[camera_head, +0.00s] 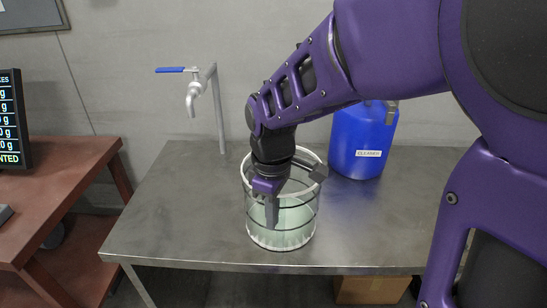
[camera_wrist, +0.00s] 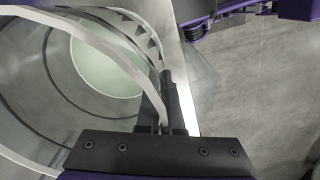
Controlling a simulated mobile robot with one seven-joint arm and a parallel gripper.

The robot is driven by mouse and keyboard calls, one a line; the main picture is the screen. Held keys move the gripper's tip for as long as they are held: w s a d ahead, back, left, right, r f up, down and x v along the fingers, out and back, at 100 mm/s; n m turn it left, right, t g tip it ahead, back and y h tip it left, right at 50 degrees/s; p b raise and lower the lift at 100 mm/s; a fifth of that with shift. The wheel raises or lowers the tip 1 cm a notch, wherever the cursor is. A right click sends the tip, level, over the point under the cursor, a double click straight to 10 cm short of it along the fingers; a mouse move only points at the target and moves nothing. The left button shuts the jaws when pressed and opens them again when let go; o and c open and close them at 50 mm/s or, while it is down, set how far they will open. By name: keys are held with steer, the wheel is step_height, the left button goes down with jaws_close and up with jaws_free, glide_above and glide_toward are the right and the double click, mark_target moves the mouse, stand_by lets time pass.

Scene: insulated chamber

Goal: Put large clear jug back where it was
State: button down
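The large clear jug (camera_head: 298,222) is a wide, open cylinder with dark bands, a white rim and pale green contents. It appears upright at the front middle of the metal table; I cannot tell whether its base touches the top. My gripper (camera_head: 271,208) points down at the jug's near side. In the wrist view the jug (camera_wrist: 95,45) fills the left half, with the pale green round area inside it. There the fingers of my gripper (camera_wrist: 164,105) are close together, with the jug's wall between them. My wrist hides part of the jug's rim in the head view.
The metal table (camera_head: 180,215) has free room to the left of the jug. A tap (camera_head: 196,95) with a blue handle stands at its back. A blue container (camera_head: 357,145) labelled cleaner stands behind right. A reddish table (camera_head: 60,185) is at left, a cardboard box (camera_head: 372,290) below.

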steer(key=shift+f, duration=0.1)
steer(key=c, duration=1.1)
jaws_free()
step_height(320, 180, up, 12)
steer(key=p, duration=0.9)
